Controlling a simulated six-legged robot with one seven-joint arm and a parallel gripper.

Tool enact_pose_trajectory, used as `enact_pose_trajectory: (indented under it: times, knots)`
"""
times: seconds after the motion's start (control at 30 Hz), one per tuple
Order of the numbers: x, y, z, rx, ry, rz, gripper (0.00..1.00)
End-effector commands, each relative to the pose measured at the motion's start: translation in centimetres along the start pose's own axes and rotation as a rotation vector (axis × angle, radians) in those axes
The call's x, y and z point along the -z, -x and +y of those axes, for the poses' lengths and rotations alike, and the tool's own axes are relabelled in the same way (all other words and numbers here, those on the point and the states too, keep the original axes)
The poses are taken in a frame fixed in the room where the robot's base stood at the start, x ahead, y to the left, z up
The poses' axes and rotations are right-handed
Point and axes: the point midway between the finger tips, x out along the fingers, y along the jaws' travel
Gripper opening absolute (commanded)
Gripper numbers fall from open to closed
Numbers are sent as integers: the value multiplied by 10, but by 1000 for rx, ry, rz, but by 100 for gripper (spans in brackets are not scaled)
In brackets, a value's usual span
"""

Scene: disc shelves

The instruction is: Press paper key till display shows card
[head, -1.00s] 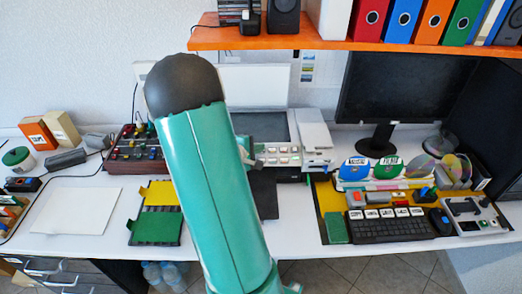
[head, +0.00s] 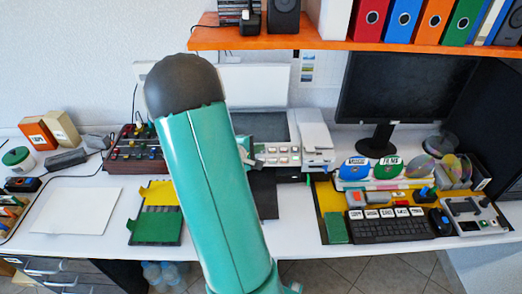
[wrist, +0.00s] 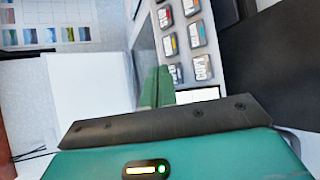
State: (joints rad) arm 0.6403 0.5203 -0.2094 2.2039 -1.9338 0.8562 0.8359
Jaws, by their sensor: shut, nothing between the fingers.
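The printer's grey panel (head: 300,157) carries several light keys in rows, just right of my gripper (head: 252,157) in the head view. In the wrist view the panel (wrist: 226,40) appears turned on its side. Its dark-labelled keys include one at the lower right (wrist: 202,67); the labels are too blurred to tell which is the paper key. My gripper's green fingers (wrist: 160,86) are together and empty, close beside the lower keys. Contact with a key cannot be told. A bright white patch (wrist: 198,94) is partly hidden behind my gripper; no display text can be read.
An orange shelf (head: 330,39) with binders hangs above the desk. A dark monitor (head: 395,90), a keyboard (head: 390,228) and disc holders stand to the right. A white sheet (head: 76,211) and green-yellow folders (head: 157,226) lie to the left.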

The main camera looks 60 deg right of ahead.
Motion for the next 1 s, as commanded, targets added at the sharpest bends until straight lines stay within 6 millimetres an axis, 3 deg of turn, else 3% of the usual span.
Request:
enact_pose_trajectory:
  times: [1.0]
  knots:
    - [6,-8,-6,0,1,0,0]
